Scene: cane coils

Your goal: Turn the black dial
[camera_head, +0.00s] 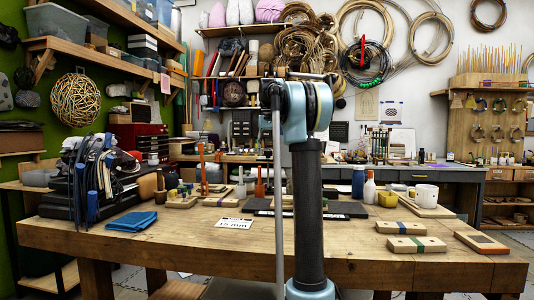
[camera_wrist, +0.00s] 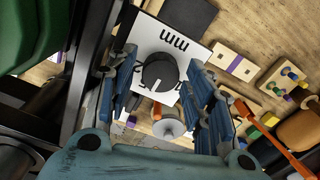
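The black dial (camera_wrist: 160,72) shows in the wrist view as a round knob with a white pointer line. It appears over a white card (camera_wrist: 172,38) printed with large black letters; I cannot tell what it is mounted on. My gripper (camera_wrist: 163,84) has its two blue fingers spread, one on each side of the dial in the picture. Gaps show between the fingers and the dial, and nothing is held. In the head view my arm blocks the middle, and I cannot make out the dial or my gripper.
The wooden workbench (camera_head: 170,243) holds a blue cloth (camera_head: 131,221), a white printed card (camera_head: 235,223), wooden blocks (camera_head: 416,244) and a white mug (camera_head: 424,195). A dark pile with blue-handled tools (camera_head: 92,205) stands at the left. An orange-handled tool (camera_wrist: 272,136) shows right of my fingers.

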